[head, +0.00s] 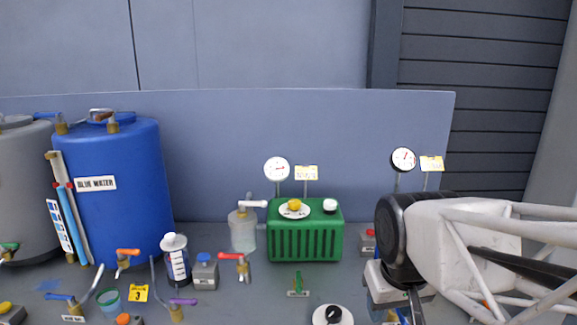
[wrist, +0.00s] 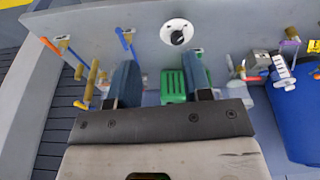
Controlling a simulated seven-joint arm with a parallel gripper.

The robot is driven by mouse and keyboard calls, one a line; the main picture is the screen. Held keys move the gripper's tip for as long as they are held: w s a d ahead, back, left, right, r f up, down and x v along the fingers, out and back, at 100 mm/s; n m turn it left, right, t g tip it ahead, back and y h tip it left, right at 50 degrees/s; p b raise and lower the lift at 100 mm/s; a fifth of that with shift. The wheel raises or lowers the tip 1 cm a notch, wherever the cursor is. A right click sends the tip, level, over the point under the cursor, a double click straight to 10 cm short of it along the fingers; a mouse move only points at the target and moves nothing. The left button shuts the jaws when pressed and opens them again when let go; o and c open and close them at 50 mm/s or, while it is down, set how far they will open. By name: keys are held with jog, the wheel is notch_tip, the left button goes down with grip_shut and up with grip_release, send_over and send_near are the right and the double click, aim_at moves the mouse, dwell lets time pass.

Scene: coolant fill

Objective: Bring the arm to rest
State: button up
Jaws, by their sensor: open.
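My gripper (wrist: 160,78) is open, with its two dark blue fingers apart and nothing held between them. In the head view my arm comes in from the right edge, its black wrist joint in front of the bench's right part. The fingertips cannot be made out there. A green ribbed tank (head: 305,238) with a yellow cap on a white disc stands left of my wrist, apart from it. In the wrist view a green ribbed block (wrist: 173,87) shows beyond the gap between the fingers.
A blue barrel (head: 120,200) labelled "BLUE WATER" and a grey barrel (head: 25,200) stand at the left. Several coloured-handled valves, a clear jug (head: 243,235) and a white-topped cylinder (head: 177,262) are on the bench. A round gauge (head: 403,159) rises behind my wrist.

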jog(key=s+d+f+m, duration=0.1)
jog(key=s+d+f, duration=0.1)
jog(key=s, duration=0.3)
jog(key=shift+f, duration=0.2)
